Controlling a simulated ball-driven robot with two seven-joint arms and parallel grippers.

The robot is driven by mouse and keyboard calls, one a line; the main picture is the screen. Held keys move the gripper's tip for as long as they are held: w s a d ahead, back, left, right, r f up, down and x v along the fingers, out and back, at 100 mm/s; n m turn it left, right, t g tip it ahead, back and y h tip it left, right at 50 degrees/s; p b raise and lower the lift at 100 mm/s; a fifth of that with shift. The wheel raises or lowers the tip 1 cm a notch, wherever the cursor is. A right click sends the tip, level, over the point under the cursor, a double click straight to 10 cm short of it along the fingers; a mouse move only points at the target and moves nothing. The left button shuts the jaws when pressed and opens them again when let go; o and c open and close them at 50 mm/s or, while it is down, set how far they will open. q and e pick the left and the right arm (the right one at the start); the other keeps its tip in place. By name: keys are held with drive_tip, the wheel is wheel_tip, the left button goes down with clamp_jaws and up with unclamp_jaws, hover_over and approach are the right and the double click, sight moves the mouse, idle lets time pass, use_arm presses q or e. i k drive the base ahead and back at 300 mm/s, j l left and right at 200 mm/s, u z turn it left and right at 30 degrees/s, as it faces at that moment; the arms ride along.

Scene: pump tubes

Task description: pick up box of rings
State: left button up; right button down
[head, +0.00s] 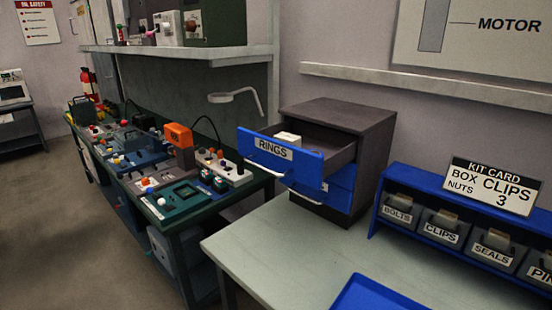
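In the head view a dark grey cabinet (365,122) with blue drawer fronts stands on the pale table. Its upper drawer, labelled RINGS (273,151), is pulled open to the left. A small whitish box (288,138) shows inside the open drawer, close behind its front; its lower part is hidden by the drawer front. A blue drawer below it (338,182) also shows, partly hidden. Neither of my grippers is in view.
A blue rack (374,221) with bins labelled BOLTS, CLIPS and SEALS stands right of the cabinet, with a kit card (492,186) above it. A blue tray (347,293) lies at the front. The table's middle (285,240) is clear. A cluttered green bench (222,203) stands left.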

sight(289, 139)
drive_tip(key=i+j, duration=0.2)
drive_tip(key=i+j+z, duration=0.1)
drive_tip(key=j, duration=0.3)
drive_tip(key=i+j, duration=0.3)
